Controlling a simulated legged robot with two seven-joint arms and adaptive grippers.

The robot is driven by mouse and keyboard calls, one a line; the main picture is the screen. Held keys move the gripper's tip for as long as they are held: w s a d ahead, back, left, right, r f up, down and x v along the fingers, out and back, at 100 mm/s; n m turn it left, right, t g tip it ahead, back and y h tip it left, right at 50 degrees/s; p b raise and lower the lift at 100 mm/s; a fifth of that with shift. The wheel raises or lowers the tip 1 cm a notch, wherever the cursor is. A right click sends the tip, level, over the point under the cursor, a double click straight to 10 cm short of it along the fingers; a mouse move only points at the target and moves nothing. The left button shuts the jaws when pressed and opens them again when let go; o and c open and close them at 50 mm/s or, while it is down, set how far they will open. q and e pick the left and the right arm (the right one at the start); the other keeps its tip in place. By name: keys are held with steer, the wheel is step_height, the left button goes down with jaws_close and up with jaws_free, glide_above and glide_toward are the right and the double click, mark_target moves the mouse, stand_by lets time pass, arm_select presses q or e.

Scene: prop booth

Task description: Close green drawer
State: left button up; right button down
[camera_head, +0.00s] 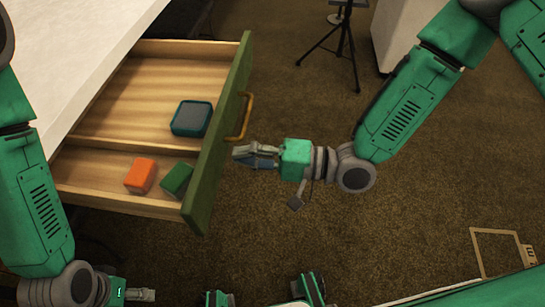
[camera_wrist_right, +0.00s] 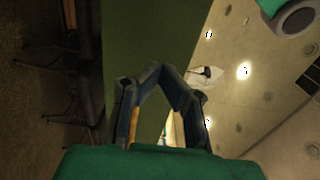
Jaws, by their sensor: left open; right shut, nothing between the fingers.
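The green drawer (camera_head: 222,135) stands pulled out from under the white-topped counter at the left of the head view, with a brass handle (camera_head: 246,117) on its front. My right gripper (camera_head: 238,154) is shut and empty, just right of the drawer front and a little below the handle in the picture. Whether it touches the front I cannot tell. In the right wrist view the green drawer front (camera_wrist_right: 145,45) lies beyond the fingers (camera_wrist_right: 162,70). My left gripper (camera_head: 150,295) is at the bottom left, clear of the drawer; its fingers show only partly.
Inside the drawer lie a dark teal-edged box (camera_head: 191,118), an orange block (camera_head: 140,175) and a green block (camera_head: 176,180). A wooden divider splits the drawer. The white counter top (camera_head: 60,50) is above it. A tripod (camera_head: 345,45) stands at the back; the carpet (camera_head: 300,235) is mostly free.

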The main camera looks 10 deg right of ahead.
mark_target(217, 154)
steer(key=x, duration=0.3)
steer(key=shift+a, duration=0.15)
arm_select(q)
steer(key=shift+f, duration=0.4)
arm_select(e)
steer(key=shift+d, duration=0.35)
